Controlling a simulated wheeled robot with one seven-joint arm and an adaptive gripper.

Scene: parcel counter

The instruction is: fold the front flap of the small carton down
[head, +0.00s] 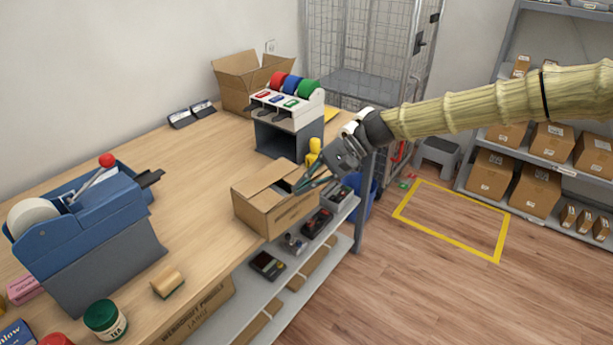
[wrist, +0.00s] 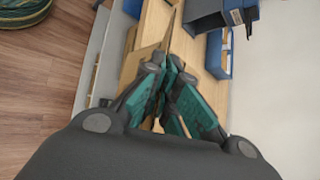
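The small brown carton (head: 262,215) sits on the counter near its right edge. In the head view its top is partly open: tan flaps (head: 262,179) lie across part of it, and a dark gap shows beside them. My gripper (head: 303,186) is at the carton's right end, at about the height of its top. In the wrist view my gripper's teal fingers (wrist: 173,66) come together at their tips, with nothing clearly between them. A cardboard panel (wrist: 149,54) shows just beyond the tips. I cannot tell whether the fingers touch it; the arm hides part of the carton.
A tape dispenser rack (head: 290,102) and an open box (head: 242,84) stand farther back on the wooden counter (head: 190,175). A yellow figure-like object (head: 314,150) is close behind the carton. A blue machine (head: 88,225) is at left. A shelf (head: 318,240) runs below the edge.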

